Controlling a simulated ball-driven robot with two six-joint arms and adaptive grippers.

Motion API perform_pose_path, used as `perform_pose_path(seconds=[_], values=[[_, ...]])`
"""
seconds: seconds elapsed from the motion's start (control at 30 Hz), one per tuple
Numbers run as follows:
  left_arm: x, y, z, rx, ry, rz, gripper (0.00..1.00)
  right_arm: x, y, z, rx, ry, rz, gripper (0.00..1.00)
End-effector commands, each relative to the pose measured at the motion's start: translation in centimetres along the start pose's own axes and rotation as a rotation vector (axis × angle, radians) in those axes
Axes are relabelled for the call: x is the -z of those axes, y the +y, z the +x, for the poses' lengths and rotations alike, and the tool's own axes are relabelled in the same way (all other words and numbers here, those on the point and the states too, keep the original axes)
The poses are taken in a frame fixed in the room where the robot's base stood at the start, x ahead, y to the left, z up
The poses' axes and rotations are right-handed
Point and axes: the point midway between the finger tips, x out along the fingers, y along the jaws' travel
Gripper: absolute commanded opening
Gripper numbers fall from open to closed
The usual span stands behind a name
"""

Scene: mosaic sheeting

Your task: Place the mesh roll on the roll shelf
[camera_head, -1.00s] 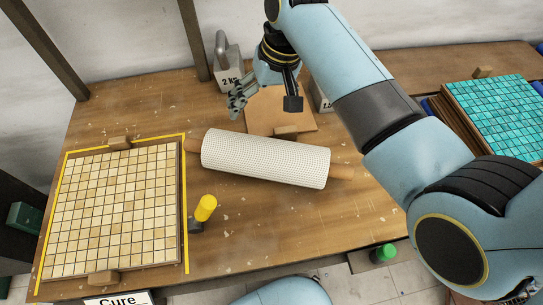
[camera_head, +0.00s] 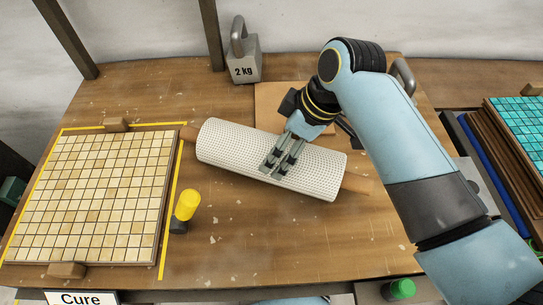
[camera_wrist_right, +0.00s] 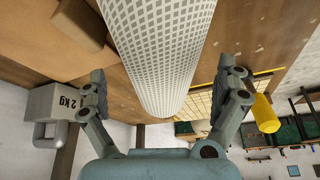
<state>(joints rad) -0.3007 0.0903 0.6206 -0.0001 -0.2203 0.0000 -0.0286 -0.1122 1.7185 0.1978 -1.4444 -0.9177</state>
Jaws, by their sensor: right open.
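The mesh roll (camera_head: 225,150) is a white dotted cylinder with a brown core showing at its ends. It lies at a slant on the wooden table, and its mesh surface also fills the upper middle of the right wrist view (camera_wrist_right: 165,45). My right gripper (camera_head: 276,168) is over the roll, right of its middle, with its fingers pointing down onto it. In the right wrist view its two fingers are spread, with the roll between them in the picture. I cannot tell whether they touch it. No roll shelf can be made out. My left gripper is not in view.
A tiled panel (camera_head: 95,190) inside yellow tape lies at the left. A 2 kg weight (camera_head: 243,68) is at the back. A brown board (camera_head: 268,98) lies behind the roll. Teal tile sheets (camera_head: 520,125) are stacked at the right.

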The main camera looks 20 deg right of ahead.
Motion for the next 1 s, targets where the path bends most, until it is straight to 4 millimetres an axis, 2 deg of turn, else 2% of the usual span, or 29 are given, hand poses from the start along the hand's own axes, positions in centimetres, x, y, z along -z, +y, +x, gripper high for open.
perform_pose_path(seconds=[0.3, 0.57, 0.67, 1.0], values=[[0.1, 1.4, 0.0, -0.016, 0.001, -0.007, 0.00, 0.2, 0.0, 4.5, 0.001, -0.001, 0.002, 1.00], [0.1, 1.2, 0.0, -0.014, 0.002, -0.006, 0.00, 0.2, 0.0, 4.9, 0.000, 0.000, 0.001, 1.00], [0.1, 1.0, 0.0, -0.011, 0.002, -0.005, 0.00, 0.2, 0.0, 4.9, 0.000, 0.000, 0.001, 0.90], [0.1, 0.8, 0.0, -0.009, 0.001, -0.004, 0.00, 0.2, 0.0, 4.9, 0.000, -0.001, 0.001, 0.45]])
